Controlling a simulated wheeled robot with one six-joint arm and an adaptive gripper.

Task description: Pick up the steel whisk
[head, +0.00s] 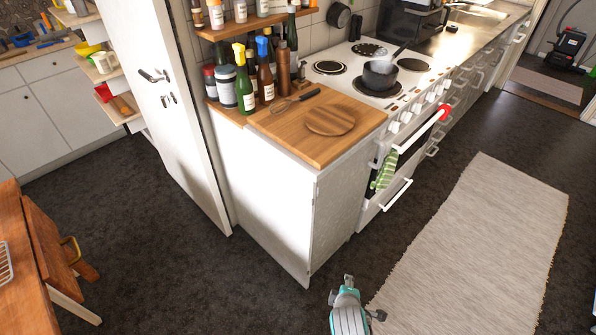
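The steel whisk (281,106) lies on the light wooden top (285,132) of the white cabinet at the left end of the cooker. Its wire head is towards the left and its dark handle points up and right. It lies between the bottles behind it and a round wooden board (330,120) in front, apart from the board.
Several bottles and jars crowd the back left of the wooden top, under a shelf (250,23). A dark pot (379,76) stands on the cooker to the right. A tall white door (172,110) stands at left. Dark floor and a pale rug (480,250) are open in front.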

